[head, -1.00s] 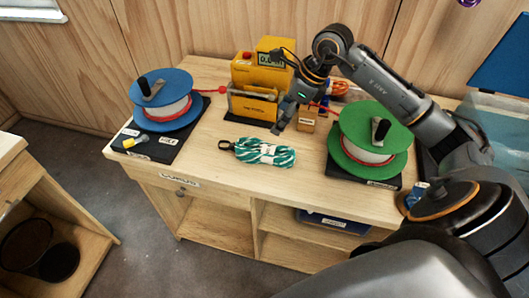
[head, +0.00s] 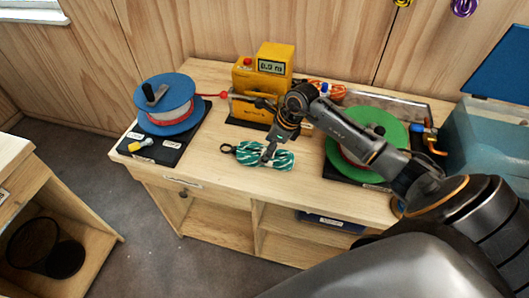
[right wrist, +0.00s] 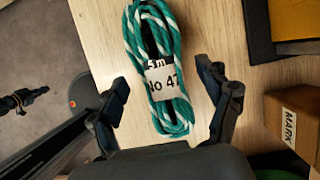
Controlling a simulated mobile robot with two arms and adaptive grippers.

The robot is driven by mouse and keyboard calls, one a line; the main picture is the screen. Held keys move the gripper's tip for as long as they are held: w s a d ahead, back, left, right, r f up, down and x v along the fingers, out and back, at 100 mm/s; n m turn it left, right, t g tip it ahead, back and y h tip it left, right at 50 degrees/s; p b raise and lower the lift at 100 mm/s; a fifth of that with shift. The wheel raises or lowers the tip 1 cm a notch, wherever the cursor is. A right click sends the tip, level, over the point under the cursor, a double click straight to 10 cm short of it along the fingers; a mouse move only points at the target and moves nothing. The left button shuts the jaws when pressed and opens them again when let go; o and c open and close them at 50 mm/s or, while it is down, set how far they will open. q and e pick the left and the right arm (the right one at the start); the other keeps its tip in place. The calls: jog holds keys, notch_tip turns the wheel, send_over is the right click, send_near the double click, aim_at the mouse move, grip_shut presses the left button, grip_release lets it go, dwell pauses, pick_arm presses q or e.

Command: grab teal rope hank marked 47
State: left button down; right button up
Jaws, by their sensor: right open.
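The teal and white rope hank (head: 281,160) lies on the wooden bench near its front edge, with a dark loop at its left end.
A blue reel (head: 178,100) stands at the left of the bench, a green reel (head: 358,122) at the right under my arm. A yellow meter box (head: 274,62) with a display is behind. A small box marked MARK (right wrist: 294,118) lies beside the right gripper.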

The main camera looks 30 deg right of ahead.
jog(key=shift+w+a+f, duration=0.1)
jog(key=shift+f, duration=0.25)
jog(key=c, duration=1.5)
jog(key=shift+r, duration=0.1)
